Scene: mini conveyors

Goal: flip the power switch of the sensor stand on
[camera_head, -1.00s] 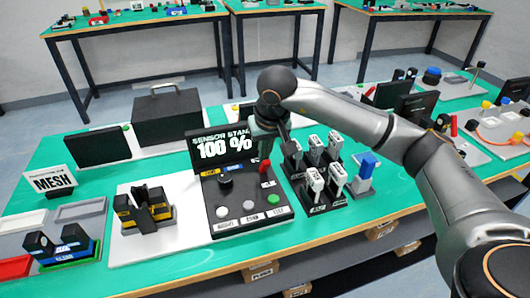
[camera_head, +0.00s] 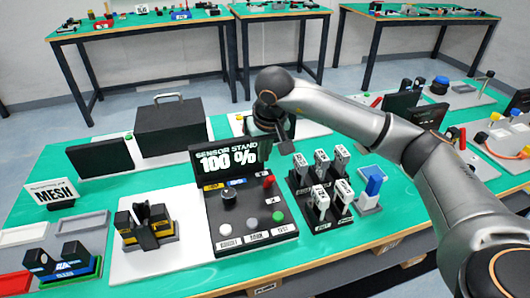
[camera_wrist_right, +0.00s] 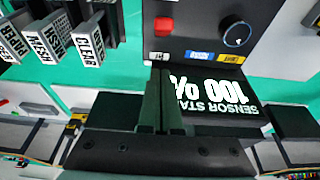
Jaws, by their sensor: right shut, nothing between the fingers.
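The sensor stand (camera_head: 203,220) is a black console with a screen (camera_head: 228,158) that reads "SENSOR STAND 100 %". A red switch lever (camera_head: 269,182) stands at the right of its panel, beside a black knob (camera_head: 228,194). The red lever also shows in the right wrist view (camera_wrist_right: 163,25); which way it is set I cannot tell. My right gripper (camera_head: 286,148) is shut and empty, above and behind the stand's right side, apart from the lever. Its closed fingers show in the right wrist view (camera_wrist_right: 164,92), in front of the screen. My left gripper is out of view.
A rack of several white-labelled black pieces (camera_head: 322,200) stands close right of the stand. A blue-topped block (camera_head: 374,184) is farther right. A black case (camera_head: 168,130) is behind left, and a yellow-black fixture (camera_head: 148,222) is at left.

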